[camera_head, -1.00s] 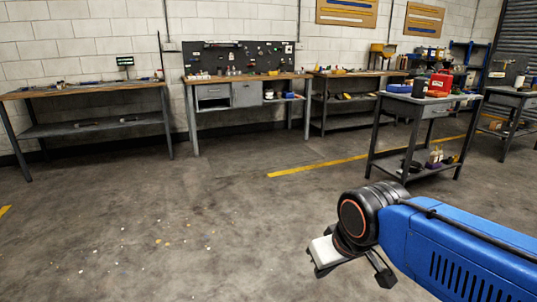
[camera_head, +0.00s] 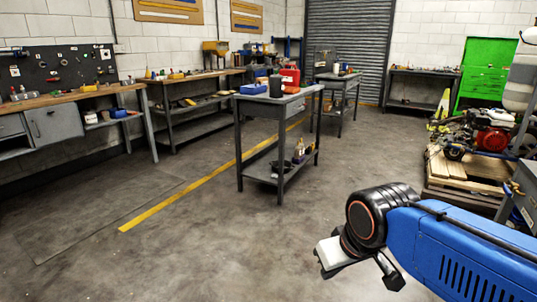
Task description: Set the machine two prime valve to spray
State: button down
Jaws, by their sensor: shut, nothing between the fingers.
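My gripper (camera_head: 352,264) is at the lower right of the head view, at the end of my blue arm. It is shut and empty, over open floor and far from any machine. A machine with a red engine (camera_head: 494,140) stands on a wooden pallet at the right edge. It looks like a line striper, but the edge of the view cuts it off. I cannot tell whether it is machine two. No prime valve can be made out.
A grey cart (camera_head: 262,104) with a red can (camera_head: 290,77) stands mid-room. Workbenches (camera_head: 70,97) line the left wall. A green cabinet (camera_head: 487,66) stands behind the pallet (camera_head: 465,178). Floor left of my arm is clear, with a yellow line (camera_head: 190,189).

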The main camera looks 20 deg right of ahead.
aim_at(507, 190)
jog(key=i+z, duration=0.2)
jog(key=z, duration=0.25)
jog(key=i+j+z, duration=0.1)
jog(key=z, duration=0.35)
jog(key=i+j+z, duration=0.2)
jog(key=z, duration=0.25)
jog(key=i+j+z, duration=0.1)
jog(key=z, duration=0.4)
jog(key=i+j+z, duration=0.25)
jog(key=j+z, duration=0.3)
jog(key=i+j+z, duration=0.25)
jog(key=k+j, duration=0.05)
jog(key=k, duration=0.05)
